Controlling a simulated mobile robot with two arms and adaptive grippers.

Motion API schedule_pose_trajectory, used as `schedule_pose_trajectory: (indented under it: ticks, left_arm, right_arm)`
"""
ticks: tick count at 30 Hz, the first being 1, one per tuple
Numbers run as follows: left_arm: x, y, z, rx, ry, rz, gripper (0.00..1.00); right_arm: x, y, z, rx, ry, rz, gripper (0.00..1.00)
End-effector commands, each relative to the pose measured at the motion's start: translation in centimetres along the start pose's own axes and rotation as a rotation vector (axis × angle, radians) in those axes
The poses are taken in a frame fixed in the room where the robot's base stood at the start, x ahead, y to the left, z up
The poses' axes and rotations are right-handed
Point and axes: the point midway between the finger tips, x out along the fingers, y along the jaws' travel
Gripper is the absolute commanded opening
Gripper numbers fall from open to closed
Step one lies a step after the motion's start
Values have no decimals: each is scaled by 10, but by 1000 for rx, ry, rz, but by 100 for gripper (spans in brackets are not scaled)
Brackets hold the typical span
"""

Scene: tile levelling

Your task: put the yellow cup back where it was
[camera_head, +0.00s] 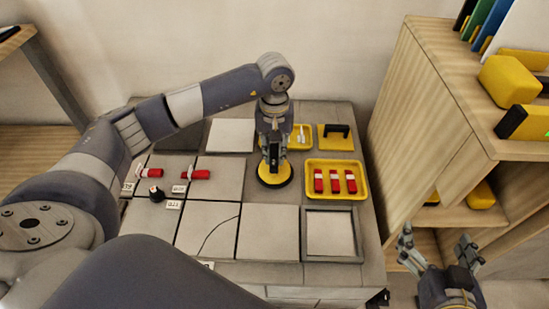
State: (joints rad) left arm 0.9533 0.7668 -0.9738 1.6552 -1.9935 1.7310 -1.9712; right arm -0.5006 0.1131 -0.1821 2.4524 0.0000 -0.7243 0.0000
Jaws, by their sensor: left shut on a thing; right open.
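The yellow cup (274,180) is a round yellow disc with a black upper part, like a suction cup, near the middle of the tiled table. My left gripper (272,153) points down and is shut on its black upper part. The gripper hides part of the cup, and I cannot tell if the disc touches the surface below. My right gripper (440,250) is open and empty at the lower right, off the table beside the shelf.
A yellow tray (335,194) of red pieces lies right of the cup. Behind it are a smaller yellow tray (299,148) and a yellow piece with a black handle (336,143). A framed tile (330,233) is front right. Red clips (196,174) lie left. A wooden shelf (425,120) stands right.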

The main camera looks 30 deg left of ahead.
Motion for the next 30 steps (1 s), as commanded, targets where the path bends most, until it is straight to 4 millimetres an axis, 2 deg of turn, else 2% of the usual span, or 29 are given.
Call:
schedule_pose_trajectory:
  ticks: [3, 9, 26, 27, 30]
  left_arm:
    - [16, 0, 0, 0, -1, -1, 0]
    - [26, 0, 0, 0, 1, -1, 0]
    - [28, 0, 0, 0, 1, 0, 0]
    - [29, 0, 1, 0, 0, -1, 20]
    - [29, 0, 1, 0, 0, -2, 38]
  right_arm:
    - [3, -3, -18, 1, 94, -6, 86]
    - [2, -5, -36, 1, 179, -10, 86]
    - [1, -6, -45, 2, 224, -12, 86]
    - [1, -6, -46, 2, 228, -12, 86]
    - [1, -6, -46, 2, 228, -12, 86]
